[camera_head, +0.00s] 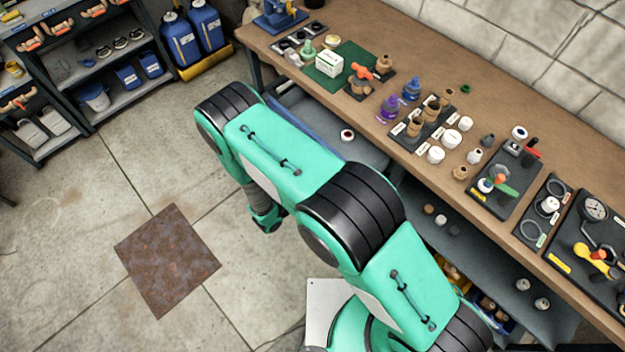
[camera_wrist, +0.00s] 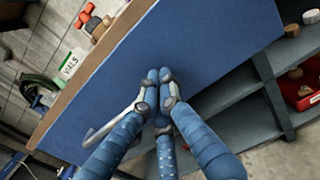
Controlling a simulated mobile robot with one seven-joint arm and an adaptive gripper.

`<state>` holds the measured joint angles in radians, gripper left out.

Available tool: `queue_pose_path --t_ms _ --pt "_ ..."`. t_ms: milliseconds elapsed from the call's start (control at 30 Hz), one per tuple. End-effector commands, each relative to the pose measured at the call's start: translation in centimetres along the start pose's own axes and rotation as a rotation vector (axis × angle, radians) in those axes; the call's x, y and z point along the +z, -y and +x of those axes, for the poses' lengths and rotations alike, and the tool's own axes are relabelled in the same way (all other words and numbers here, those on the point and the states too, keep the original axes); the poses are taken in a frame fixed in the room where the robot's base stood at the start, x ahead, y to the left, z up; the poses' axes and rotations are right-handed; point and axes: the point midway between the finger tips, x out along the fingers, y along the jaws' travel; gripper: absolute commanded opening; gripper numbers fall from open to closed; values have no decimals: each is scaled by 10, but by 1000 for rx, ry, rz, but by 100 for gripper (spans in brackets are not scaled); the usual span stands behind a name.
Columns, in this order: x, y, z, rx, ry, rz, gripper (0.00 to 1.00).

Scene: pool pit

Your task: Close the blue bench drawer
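The blue bench drawer shows its flat blue front (camera_wrist: 205,50) across the wrist view. A pale curved metal handle (camera_wrist: 103,129) is on it, left of my fingers. In the head view a thin blue edge of the drawer (camera_head: 312,132) shows behind my arm, standing out from under the bench top, with a grey surface between. My gripper (camera_wrist: 159,76) has its blue fingers drawn together, tips at or very near the drawer front beside the handle. Contact is unclear, and no object shows between the tips. In the head view my arm hides the gripper and most of the drawer front.
The wooden bench top (camera_head: 480,110) carries bottles, jars and tool trays. A small red-and-white round item (camera_head: 347,134) sits on the grey surface below it. Grey lower shelves (camera_head: 450,235) hold small parts. Shelving with blue jugs (camera_head: 181,40) stands back left. Floor at left is clear.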

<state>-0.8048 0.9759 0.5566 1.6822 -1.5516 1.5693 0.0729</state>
Motion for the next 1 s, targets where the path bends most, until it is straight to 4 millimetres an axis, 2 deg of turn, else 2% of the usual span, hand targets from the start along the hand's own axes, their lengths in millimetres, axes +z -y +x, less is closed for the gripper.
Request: queue_pose_path --t_ms 33,200,500,733,1000 --pt "0 2 15 -5 0 0 0" --pt "0 1 57 -6 1 1 0" --pt "0 1 118 -4 1 1 0" --pt "0 0 142 -1 0 0 0" --pt "0 0 148 -1 0 1 0"
